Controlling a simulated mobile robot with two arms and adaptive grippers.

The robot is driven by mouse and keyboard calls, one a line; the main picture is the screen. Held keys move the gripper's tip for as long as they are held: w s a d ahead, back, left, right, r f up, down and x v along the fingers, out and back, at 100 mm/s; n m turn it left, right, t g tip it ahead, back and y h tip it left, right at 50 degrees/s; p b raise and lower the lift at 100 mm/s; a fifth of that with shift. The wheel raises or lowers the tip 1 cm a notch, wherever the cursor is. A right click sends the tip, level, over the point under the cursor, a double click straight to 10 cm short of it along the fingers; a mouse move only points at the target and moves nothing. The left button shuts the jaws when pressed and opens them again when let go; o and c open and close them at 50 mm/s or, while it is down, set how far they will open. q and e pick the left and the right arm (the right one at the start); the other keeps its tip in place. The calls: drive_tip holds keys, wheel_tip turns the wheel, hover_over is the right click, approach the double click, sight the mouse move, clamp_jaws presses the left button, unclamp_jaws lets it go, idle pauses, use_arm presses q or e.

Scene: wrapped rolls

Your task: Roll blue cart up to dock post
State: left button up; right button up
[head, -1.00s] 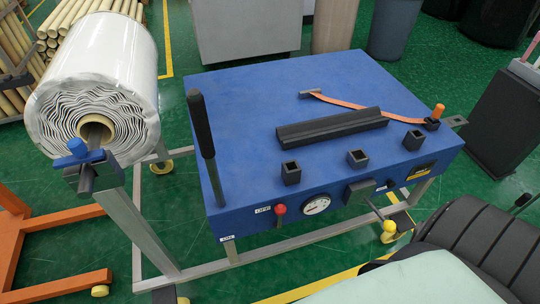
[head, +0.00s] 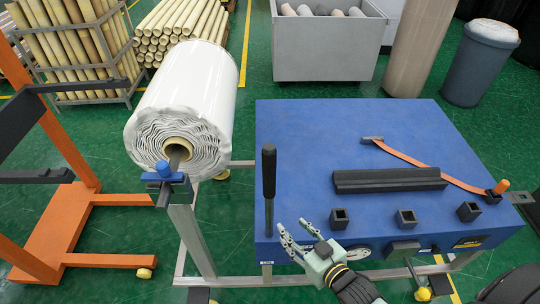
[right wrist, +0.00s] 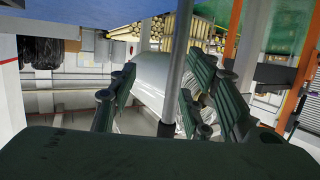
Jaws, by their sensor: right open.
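The blue cart (head: 330,135) stands at the middle right of the head view, with a black upright handle (head: 269,175) at its front left corner. A white wrapped roll (head: 195,85) lies on a bar at the cart's left side. My right gripper (head: 291,236) is open at the cart's front edge, just right of the handle. In the right wrist view its dark green fingers (right wrist: 165,85) spread on both sides of a grey upright bar (right wrist: 173,75); I cannot tell whether they touch it. My left gripper is out of view. I cannot make out a dock post.
An orange wheeled stand (head: 75,215) is at the far left. A rack of yellow tubes (head: 85,50) and a grey bin (head: 325,50) stand behind. A brown column (head: 415,45) and a grey barrel (head: 480,65) are at the back right.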

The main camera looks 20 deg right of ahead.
sight(273, 177)
drive_tip(key=a+r+t, duration=0.1)
drive_tip(key=r, duration=0.5)
drive_tip(key=w+a+r+t+y+p, duration=0.1)
drive_tip(key=r, duration=0.5)
drive_tip(key=a+r+y+p, duration=0.1)
drive_tip(key=r, duration=0.5)
drive_tip(key=shift+w+n+t, duration=0.3)
drive_tip(key=shift+n+t, duration=0.1)
drive_tip(key=p+x, duration=0.1)
drive_tip(key=x, duration=0.5)
drive_tip(key=shift+w+f+p, duration=0.1)
drive_tip(key=shift+p, duration=0.2)
drive_tip(key=shift+w+a+f, duration=0.1)
drive_tip(key=shift+w+a, duration=0.05)
drive_tip(key=shift+w, duration=0.3)
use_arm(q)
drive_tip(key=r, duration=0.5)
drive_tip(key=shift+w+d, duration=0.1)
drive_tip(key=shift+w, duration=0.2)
use_arm(e)
clamp_jaws()
